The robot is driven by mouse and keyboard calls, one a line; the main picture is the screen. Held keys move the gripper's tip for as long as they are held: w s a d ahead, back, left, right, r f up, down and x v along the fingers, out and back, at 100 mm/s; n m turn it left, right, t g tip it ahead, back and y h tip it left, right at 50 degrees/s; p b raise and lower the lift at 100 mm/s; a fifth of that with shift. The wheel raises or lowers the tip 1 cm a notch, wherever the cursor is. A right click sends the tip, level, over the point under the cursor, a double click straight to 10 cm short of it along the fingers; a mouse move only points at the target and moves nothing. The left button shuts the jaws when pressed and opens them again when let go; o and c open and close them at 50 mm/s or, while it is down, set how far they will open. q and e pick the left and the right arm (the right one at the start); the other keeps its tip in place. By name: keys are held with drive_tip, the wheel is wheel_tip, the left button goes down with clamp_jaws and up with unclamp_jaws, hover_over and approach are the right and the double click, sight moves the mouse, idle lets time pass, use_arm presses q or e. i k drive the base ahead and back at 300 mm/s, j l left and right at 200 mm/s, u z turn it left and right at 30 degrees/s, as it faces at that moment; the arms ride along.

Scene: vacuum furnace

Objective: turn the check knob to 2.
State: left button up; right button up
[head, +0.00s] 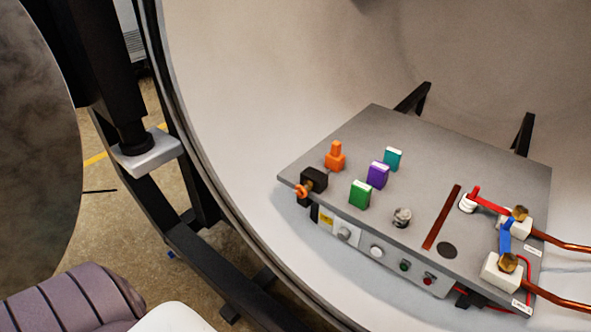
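A small control panel (360,247) runs along the front edge of a grey plate (330,190) inside the round chamber. At its left end, next to a yellow label (326,219), is a grey knob (344,234), which looks like the check knob. Its markings are too small to read, so I cannot tell which number it points to. To its right on the panel are a white round button (377,252), a green one (404,266) and a red one (429,279). Neither of my grippers shows in the head view.
On the plate stand an orange piece (335,156), a black block with an orange ring (313,181), green (360,194), purple (377,175) and teal blocks (392,158), and a metal fitting (402,217). White terminals with copper rods (560,243) are at right. The chamber rim (210,190) curves at left.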

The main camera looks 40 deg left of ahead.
sight(345, 234)
drive_tip(key=u, duration=0.7)
drive_tip(key=j, duration=0.15)
